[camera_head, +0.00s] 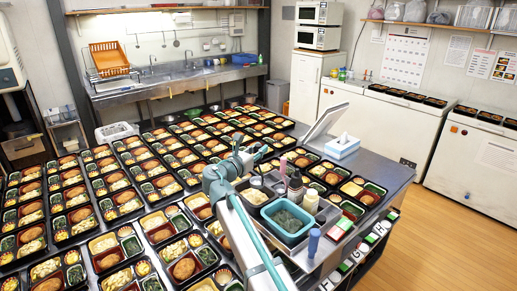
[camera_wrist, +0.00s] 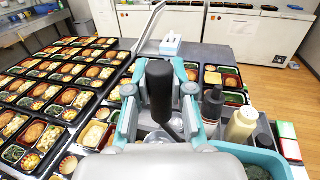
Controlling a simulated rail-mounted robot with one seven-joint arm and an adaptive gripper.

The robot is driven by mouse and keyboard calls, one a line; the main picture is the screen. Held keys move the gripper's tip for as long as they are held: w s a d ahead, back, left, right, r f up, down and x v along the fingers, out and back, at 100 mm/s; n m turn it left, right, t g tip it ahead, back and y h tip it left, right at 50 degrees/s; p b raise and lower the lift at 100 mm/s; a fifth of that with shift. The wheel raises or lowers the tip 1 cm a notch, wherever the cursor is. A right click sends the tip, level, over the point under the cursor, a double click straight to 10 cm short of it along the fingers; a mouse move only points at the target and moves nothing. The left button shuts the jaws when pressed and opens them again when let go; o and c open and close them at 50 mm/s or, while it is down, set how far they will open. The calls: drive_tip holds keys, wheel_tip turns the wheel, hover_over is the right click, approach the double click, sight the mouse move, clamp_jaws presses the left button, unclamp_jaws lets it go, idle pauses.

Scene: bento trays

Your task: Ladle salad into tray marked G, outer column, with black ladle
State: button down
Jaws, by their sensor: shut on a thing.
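My gripper (camera_wrist: 158,105) is shut on the upright black handle of the ladle (camera_wrist: 159,82) in the wrist view. The ladle's bowl is hidden below the gripper. In the head view my gripper (camera_head: 243,160) is over the table, beside the rows of bento trays and near the condiment station. A small pan with pale food (camera_head: 255,195) sits at that station; I cannot tell whether this is the salad. No letter G can be read on any tray.
A teal tub (camera_head: 268,233) with greyish contents stands near the front. A dark bottle (camera_wrist: 212,105) and a cream bottle (camera_wrist: 241,125) stand right of my gripper. A tissue box (camera_head: 342,147) and a tilted screen (camera_head: 325,121) are behind.

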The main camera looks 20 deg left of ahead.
drive_tip(key=shift+f+b, duration=1.55)
drive_tip(key=shift+f, duration=2.7)
drive_tip(key=shift+r+p, duration=3.45)
drive_tip(key=shift+r, duration=1.45)
drive_tip(key=shift+f, duration=0.1)
